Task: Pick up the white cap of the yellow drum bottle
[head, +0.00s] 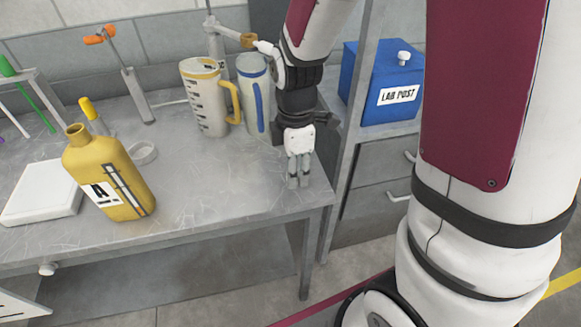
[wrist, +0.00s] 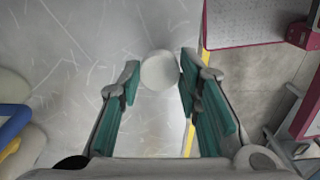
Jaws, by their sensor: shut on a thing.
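The yellow drum bottle (head: 112,170) stands on the grey bench at the left in the head view, its neck open and bare. My gripper (head: 298,183) is at the right end of the bench, well right of the bottle. In the wrist view my gripper (wrist: 160,80) is shut on a round white cap (wrist: 160,70), which sits between the fingertips. In the head view the cap cannot be made out at the fingers. Its height above the bench is hard to tell.
A yellow-handled jug (head: 204,97) and a blue-handled jug (head: 253,92) stand left of my arm. A white ring (head: 142,153) and a white flat device (head: 40,195) lie near the bottle. A blue box (head: 378,85) stands at the right. The bench's front middle is clear.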

